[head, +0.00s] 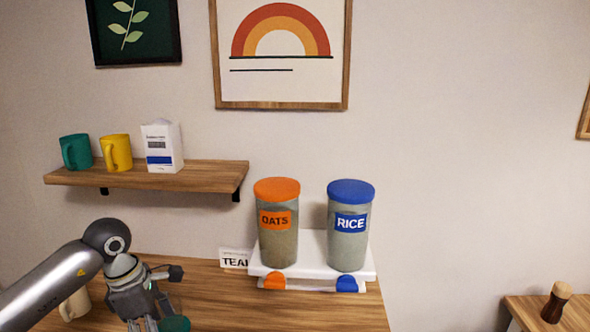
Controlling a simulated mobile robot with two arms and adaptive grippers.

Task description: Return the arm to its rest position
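My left arm comes in from the lower left over the wooden counter (210,305). Its gripper (146,322) points down at the bottom edge of the head view. The fingertips are cut off, so I cannot tell whether it is open or shut. A dark green object (175,324) shows right beside the fingers, mostly cut off by the frame. I cannot tell whether the gripper touches it. My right gripper is not in view.
A cream mug (74,304) stands partly behind my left arm. OATS (278,247) and RICE (347,250) jars stand on a white riser (312,264). A wall shelf (200,178) holds a green mug, a yellow mug and a carton. The counter's right front is clear.

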